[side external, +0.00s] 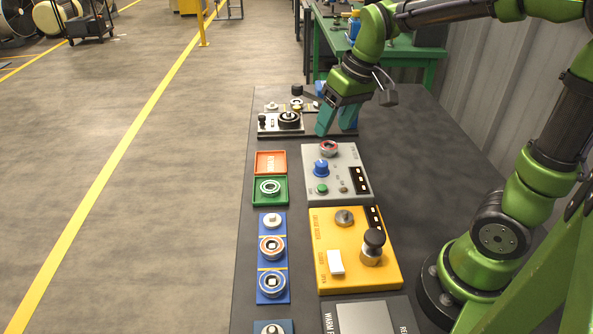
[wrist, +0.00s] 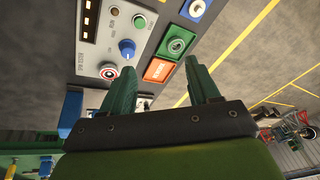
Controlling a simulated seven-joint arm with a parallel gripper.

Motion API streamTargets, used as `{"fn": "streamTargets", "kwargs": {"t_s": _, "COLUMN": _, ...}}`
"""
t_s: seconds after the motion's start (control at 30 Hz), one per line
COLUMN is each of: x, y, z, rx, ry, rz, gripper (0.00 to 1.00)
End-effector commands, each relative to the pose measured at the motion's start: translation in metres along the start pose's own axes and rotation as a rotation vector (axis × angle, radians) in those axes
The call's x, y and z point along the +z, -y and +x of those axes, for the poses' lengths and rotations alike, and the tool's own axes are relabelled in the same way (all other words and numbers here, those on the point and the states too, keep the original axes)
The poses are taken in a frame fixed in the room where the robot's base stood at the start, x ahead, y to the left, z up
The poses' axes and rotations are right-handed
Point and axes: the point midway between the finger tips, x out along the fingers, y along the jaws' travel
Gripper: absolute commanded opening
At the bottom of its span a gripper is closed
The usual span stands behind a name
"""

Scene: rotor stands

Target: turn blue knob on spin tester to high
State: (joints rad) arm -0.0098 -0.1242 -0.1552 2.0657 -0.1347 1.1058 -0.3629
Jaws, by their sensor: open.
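The spin tester is a grey panel (side external: 346,187) in the middle of the bench. Its blue knob (side external: 321,168) stands upright on the left part of the panel. The knob also shows in the wrist view (wrist: 127,49), ahead of my left finger and apart from it. I cannot read the knob's setting. A red-ringed button (side external: 329,148) and a green button (side external: 322,188) sit on either side of the knob. My gripper (side external: 324,128) is open and empty, above the bench just beyond the tester's far edge. Both fingers (wrist: 158,70) show apart in the wrist view.
An orange tray (side external: 270,155) and a green tray (side external: 256,190) lie left of the tester. A yellow box (side external: 327,279) with a black-topped knob is nearer.

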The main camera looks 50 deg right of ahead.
Motion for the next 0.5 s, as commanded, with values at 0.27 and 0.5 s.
{"fn": "streamTargets", "kwargs": {"t_s": 0.27, "x": -0.070, "y": -0.053, "z": 0.039, "rx": 0.090, "ry": 0.239, "rz": -0.420, "gripper": 0.61}}
{"fn": "streamTargets", "kwargs": {"t_s": 0.5, "x": -0.087, "y": -0.061, "z": 0.024, "rx": 0.071, "ry": 0.295, "rz": -0.703, "gripper": 0.61}}
